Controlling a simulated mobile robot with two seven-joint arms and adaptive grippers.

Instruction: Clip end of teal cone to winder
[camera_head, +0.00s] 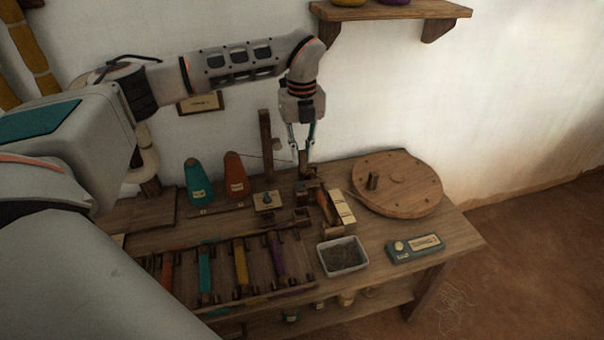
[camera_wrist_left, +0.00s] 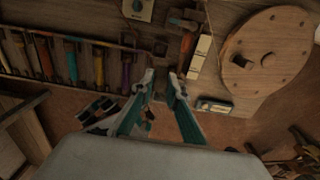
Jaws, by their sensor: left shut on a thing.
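The teal cone (camera_head: 198,184) stands upright at the back left of the bench, beside an orange cone (camera_head: 236,176). The winder has a large round wooden wheel (camera_head: 405,190) with a peg handle; the wheel also shows in the wrist view (camera_wrist_left: 285,42). Small wooden winder parts with a reddish spindle (camera_head: 324,207) sit left of the wheel. My left gripper (camera_head: 303,160) points down above these parts. A thin reddish thread runs from near the orange cone's tip toward its fingertips. The held piece is too small to make out clearly. My right gripper is not in view.
A wooden post (camera_head: 266,145) stands behind the bench middle. A rack of coloured bobbins (camera_head: 240,265) lies at front left. A wall shelf (camera_head: 400,12) hangs above.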

